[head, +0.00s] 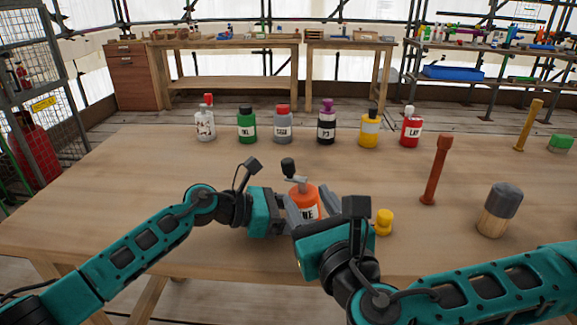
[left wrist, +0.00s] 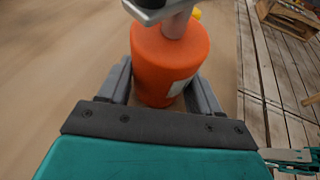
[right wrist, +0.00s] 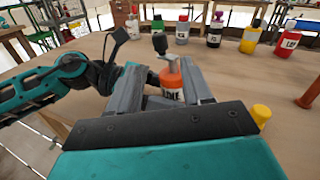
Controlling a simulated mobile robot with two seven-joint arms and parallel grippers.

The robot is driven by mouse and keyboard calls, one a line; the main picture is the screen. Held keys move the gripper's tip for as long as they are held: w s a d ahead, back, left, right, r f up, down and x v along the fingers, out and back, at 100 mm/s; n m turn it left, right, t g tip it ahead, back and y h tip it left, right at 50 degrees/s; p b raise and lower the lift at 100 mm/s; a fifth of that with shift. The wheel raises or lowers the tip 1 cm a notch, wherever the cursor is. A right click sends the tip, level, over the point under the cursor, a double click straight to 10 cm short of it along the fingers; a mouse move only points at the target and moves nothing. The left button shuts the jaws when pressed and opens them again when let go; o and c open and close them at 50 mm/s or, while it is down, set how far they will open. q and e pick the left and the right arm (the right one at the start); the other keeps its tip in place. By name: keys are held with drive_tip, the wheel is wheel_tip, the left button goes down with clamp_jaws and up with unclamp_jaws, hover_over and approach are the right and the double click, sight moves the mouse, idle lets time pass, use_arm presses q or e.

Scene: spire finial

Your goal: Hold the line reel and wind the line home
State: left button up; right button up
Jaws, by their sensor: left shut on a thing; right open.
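The line reel is an orange bottle-shaped body (head: 304,201) with a white label, a grey crank on top and a black crank knob (head: 288,165). It stands upright on the table near the front middle. My left gripper (left wrist: 165,88) is shut on the orange body, one finger on each side, as the left wrist view shows. My right gripper (right wrist: 160,75) is open and empty, on the near right side of the reel. In the right wrist view its fingers point toward the reel (right wrist: 172,84), with the crank knob (right wrist: 160,43) showing above and between them. Any line is not visible.
A yellow knob-shaped piece (head: 384,221) stands just right of the reel. A brown post (head: 436,170) and a grey-topped wooden mallet (head: 499,209) stand farther right. Several labelled bottles, including a green one (head: 247,125), line the back. The table's left part is clear.

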sight(291, 170)
drive_tip(key=x, duration=1.1)
drive_tip(key=shift+w, duration=0.25)
drive_tip(key=shift+c, duration=0.3)
clamp_jaws()
drive_tip(key=shift+h, duration=0.3)
drive_tip(key=m+h, duration=0.1)
drive_tip(key=m+t+h, duration=0.1)
drive_tip(key=h, duration=0.1)
drive_tip(key=shift+w+m+h, duration=0.2)
drive_tip(key=shift+m+h, duration=0.1)
drive_tip(key=shift+w+d+r+m+t+h, duration=0.1)
drive_tip(key=shift+m+t+h, duration=0.05)
drive_tip(key=shift+m+h, duration=0.55)
drive_tip(key=shift+w+d+f+m+t+h, duration=0.1)
drive_tip(key=shift+m+h, duration=0.25)
drive_tip(key=shift+h, duration=0.55)
drive_tip(key=shift+w+d+r+m+t+h, duration=0.1)
drive_tip(key=shift+m+t+h, duration=0.05)
drive_tip(key=shift+m+h, duration=0.55)
drive_tip(key=shift+d+h, duration=0.1)
drive_tip(key=shift+h, duration=0.3)
